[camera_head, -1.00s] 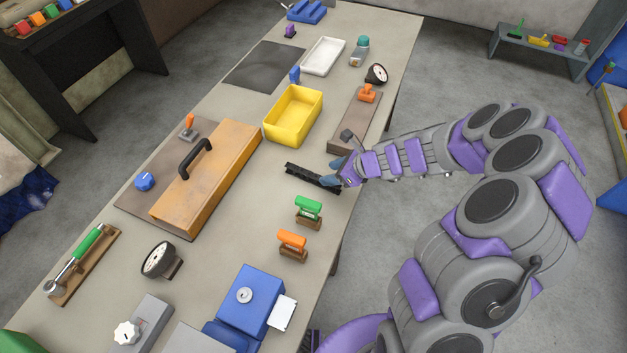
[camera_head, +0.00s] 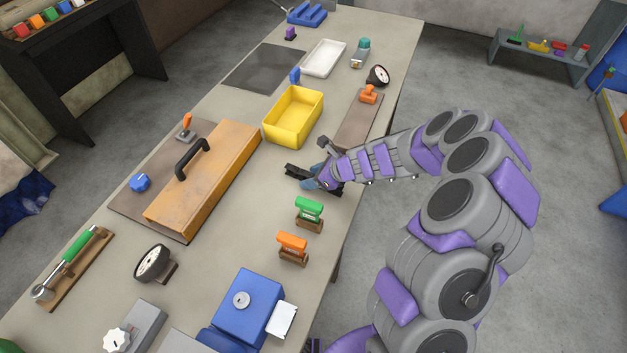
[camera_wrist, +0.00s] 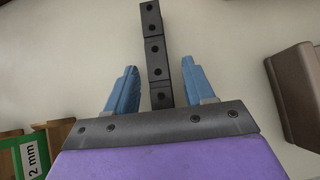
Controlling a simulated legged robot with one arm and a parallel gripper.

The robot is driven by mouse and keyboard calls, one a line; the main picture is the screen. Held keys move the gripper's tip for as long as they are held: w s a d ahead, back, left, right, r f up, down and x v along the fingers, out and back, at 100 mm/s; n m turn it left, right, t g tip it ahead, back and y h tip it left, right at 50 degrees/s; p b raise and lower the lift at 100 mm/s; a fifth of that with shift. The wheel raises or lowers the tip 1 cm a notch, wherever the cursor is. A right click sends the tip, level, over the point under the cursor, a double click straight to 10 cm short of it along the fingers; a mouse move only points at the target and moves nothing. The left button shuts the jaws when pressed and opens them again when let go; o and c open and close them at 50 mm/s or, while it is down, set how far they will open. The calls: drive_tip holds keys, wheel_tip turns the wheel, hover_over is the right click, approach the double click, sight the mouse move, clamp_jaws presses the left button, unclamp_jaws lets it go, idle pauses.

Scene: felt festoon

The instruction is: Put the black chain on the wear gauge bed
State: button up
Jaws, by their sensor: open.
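The black chain (camera_head: 294,171) lies on the table near its right edge as a straight dark strip of links. In the wrist view the chain (camera_wrist: 152,40) runs away from me between the two blue fingers. My gripper (camera_head: 312,180) is open over the near end of the chain; in the wrist view its fingers (camera_wrist: 160,72) stand apart on either side with gaps. The near end of the chain is hidden behind my gripper's palm. A long brown block (camera_head: 352,131) with an orange handle may be the wear gauge bed; no label shows.
A yellow bin (camera_head: 291,119) stands beyond the chain. Green (camera_head: 309,209) and orange (camera_head: 292,245) handled blocks stand on the near side. An orange-brown case (camera_head: 212,178) is at left. Bare table lies between the case and chain.

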drive_tip(key=shift+c, duration=0.2)
clamp_jaws()
idle(0.3)
wheel_tip(320, 180, up, 11)
drive_tip(key=p, duration=0.5)
wheel_tip(320, 180, up, 6)
drive_tip(key=r+p, duration=0.1)
drive_tip(key=p, duration=0.4)
hover_over(313, 176)
drive_tip(key=w+d+r+m+t+h+b, duration=0.1)
drive_tip(key=w+d+m+t+h+b, duration=0.2)
drive_tip(key=w+d+m, duration=0.3)
drive_tip(key=s+d+m+t+h+b, duration=0.1)
drive_tip(key=s+d+m+h, duration=0.1)
drive_tip(key=d, duration=0.3)
drive_tip(key=s+d+m+t+h+b, duration=0.1)
drive_tip(key=s+d+m+h+b, duration=0.1)
drive_tip(key=d+m, duration=0.3)
drive_tip(key=shift+s+d+r+h, duration=0.15)
drive_tip(key=shift+d+r+h, duration=0.15)
drive_tip(key=shift+h, duration=0.3)
